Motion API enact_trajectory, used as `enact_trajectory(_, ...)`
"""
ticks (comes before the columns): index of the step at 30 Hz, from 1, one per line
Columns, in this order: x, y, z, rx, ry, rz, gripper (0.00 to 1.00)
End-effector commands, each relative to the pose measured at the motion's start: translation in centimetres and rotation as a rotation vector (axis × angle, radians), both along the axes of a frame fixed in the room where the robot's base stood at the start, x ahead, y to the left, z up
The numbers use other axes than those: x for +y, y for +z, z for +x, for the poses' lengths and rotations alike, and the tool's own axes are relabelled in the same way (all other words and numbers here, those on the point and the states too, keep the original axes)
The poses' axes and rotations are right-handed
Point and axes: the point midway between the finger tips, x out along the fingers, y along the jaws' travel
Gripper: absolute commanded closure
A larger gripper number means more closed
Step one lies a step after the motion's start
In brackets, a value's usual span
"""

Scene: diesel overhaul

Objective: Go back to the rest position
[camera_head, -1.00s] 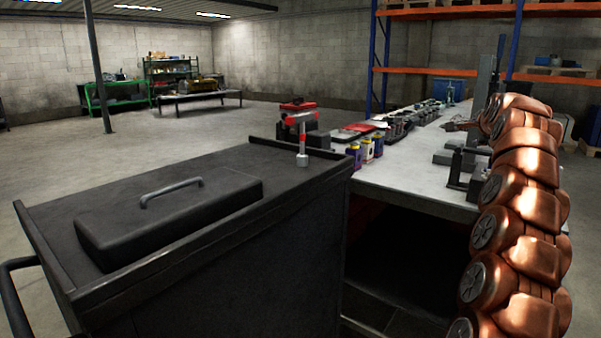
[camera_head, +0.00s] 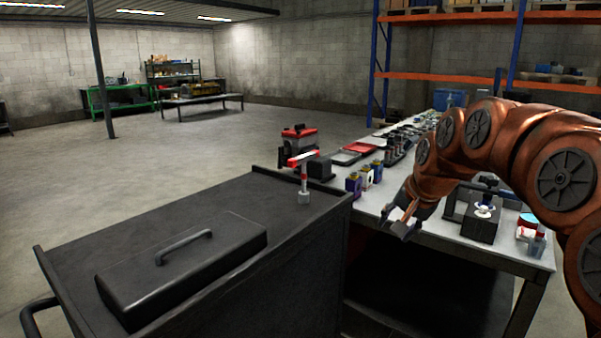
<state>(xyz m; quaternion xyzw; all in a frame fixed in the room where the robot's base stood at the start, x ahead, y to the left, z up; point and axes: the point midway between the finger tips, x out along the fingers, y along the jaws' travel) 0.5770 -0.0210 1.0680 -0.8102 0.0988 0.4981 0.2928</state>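My copper-coloured arm (camera_head: 480,140) enters from the right edge and arches over the workbench (camera_head: 470,238). My gripper (camera_head: 396,221) hangs at the near edge of the bench, pointing down and left. Its two dark fingers look apart, with nothing seen between them. It is right of the black tool cart (camera_head: 250,255) and in front of the small bottles (camera_head: 365,178). The arm hides part of the bench top behind it.
A black toolbox (camera_head: 185,262) lies on the cart, and a red-and-grey T-shaped tool (camera_head: 303,175) stands at its far corner. A black block fixture (camera_head: 482,222) sits on the bench under my arm. Open floor (camera_head: 200,150) lies beyond the cart.

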Motion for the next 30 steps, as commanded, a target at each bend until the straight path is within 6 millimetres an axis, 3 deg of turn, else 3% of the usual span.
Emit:
enact_trajectory(1, 0.7, 0.4, -2.0, 0.03, 0.039, -0.022, 0.52)
enact_trajectory(9, 3.0, -2.0, -13.2, 0.207, 0.247, -0.131, 0.52)
enact_trajectory(21, 2.8, -5.6, -31.0, 0.485, 0.5, -0.229, 0.52)
enact_trajectory(24, 2.5, -6.3, -34.5, 0.539, 0.542, -0.236, 0.52)
enact_trajectory(30, 2.1, -7.2, -38.3, 0.599, 0.587, -0.238, 0.52)
